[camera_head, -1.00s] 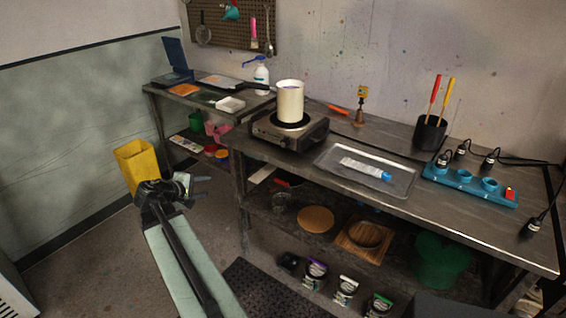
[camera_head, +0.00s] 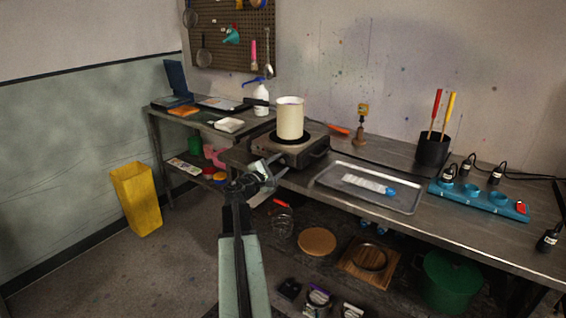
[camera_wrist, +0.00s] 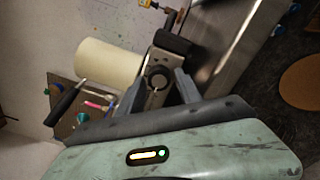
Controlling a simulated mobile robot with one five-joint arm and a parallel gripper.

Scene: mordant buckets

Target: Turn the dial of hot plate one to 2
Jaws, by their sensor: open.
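The hot plate (camera_head: 312,152), a dark metal box, stands at the left end of the long workbench with a cream pot (camera_head: 290,118) on top. My gripper (camera_head: 268,170) is open at the hot plate's front left side. In the wrist view the hot plate (camera_wrist: 174,43) shows tilted, with the pot (camera_wrist: 108,63) beside it in the picture. Its round dark dial (camera_wrist: 157,77) lies between the spread fingers of my gripper (camera_wrist: 160,86). I cannot tell whether the fingers touch it. The dial's setting cannot be read, and the head view hides the dial behind my gripper.
A metal tray (camera_head: 403,204) with a tube on it lies right of the hot plate. A blue power strip (camera_head: 480,199) is farther right. A side table (camera_head: 218,124) stands at the left, and a yellow bin (camera_head: 136,199) on the floor. Below is a cluttered shelf.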

